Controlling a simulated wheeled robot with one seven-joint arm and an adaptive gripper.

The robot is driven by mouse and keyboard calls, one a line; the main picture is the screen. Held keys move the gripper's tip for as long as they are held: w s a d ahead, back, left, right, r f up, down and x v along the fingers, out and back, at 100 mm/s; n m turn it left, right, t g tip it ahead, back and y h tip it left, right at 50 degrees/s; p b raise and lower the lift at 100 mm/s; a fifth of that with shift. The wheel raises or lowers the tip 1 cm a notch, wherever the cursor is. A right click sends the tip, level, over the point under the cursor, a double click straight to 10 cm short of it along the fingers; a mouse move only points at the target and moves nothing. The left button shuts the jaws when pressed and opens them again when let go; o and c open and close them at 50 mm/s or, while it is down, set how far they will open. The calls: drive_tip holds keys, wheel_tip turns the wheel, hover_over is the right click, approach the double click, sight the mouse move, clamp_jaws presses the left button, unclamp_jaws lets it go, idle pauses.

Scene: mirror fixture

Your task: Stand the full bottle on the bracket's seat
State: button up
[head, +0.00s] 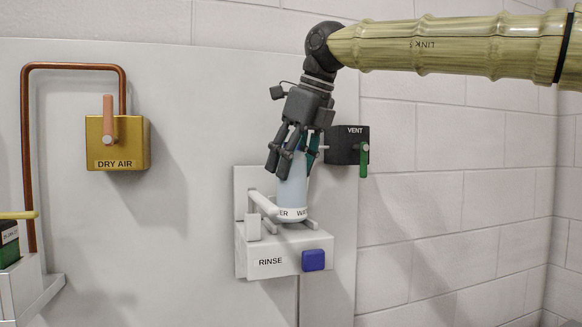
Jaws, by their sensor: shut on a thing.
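A pale blue bottle (293,190) with a white band lettered in black near its base is upright in the middle of the head view. My gripper (291,155) comes down from above and is shut on the bottle's upper part, hiding its top. The bottle's base is at the seat of the white bracket (246,257) marked RINSE, between its rails. I cannot tell whether the base touches the seat. A blue square button (313,260) is on the bracket's front, at the right.
A yellow DRY AIR box (120,155) with a copper pipe (28,150) is on the left wall. A dark VENT box (345,146) with a green lever (364,160) is close right of my gripper. A white holder (30,290) with a green item stands at far left.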

drive_tip(key=shift+f, duration=0.45)
drive_tip(key=shift+w+f, duration=0.3)
drive_tip(key=shift+f, duration=0.2)
drive_tip(key=shift+s+r, duration=0.1)
drive_tip(key=shift+s, duration=0.1)
drive_tip(key=o, duration=1.4)
drive_tip(key=shift+f, duration=0.2)
drive_tip(key=shift+r, duration=0.15)
drive_tip(key=b+v, duration=0.2)
drive_tip(key=v, duration=1)
drive_tip(key=shift+b, duration=0.35)
